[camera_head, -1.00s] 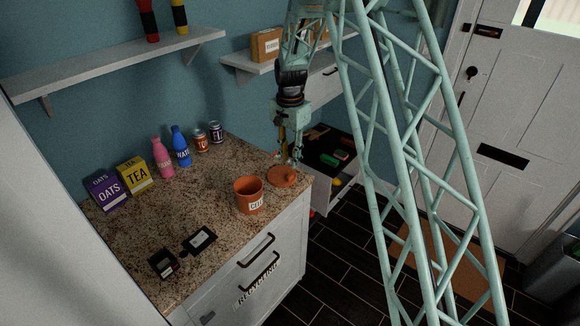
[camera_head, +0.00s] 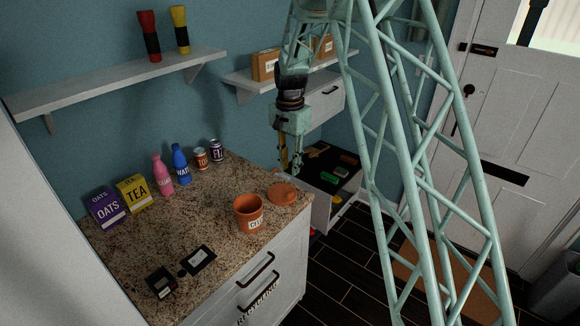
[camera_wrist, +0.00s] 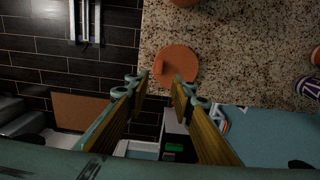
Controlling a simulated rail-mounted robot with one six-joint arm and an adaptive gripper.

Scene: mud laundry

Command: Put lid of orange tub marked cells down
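The orange tub (camera_head: 247,221) with a white label stands upright and uncovered on the granite counter near its front right; the label's full word is hard to read. Its round orange lid (camera_head: 283,194) lies flat on the counter by the right edge, apart from the tub. My gripper (camera_head: 291,172) is behind the lid, open and empty. In the wrist view my gripper (camera_wrist: 157,80) has its two fingers spread with a gap, and the lid (camera_wrist: 178,64) with its raised handle lies just beyond the fingertips. Only an edge of the tub (camera_wrist: 185,2) shows there.
The counter (camera_head: 215,215) also holds an oats box (camera_head: 106,209), a tea box (camera_head: 134,193), pink and blue bottles, and two cans along the wall. Dark small items lie at its front left.

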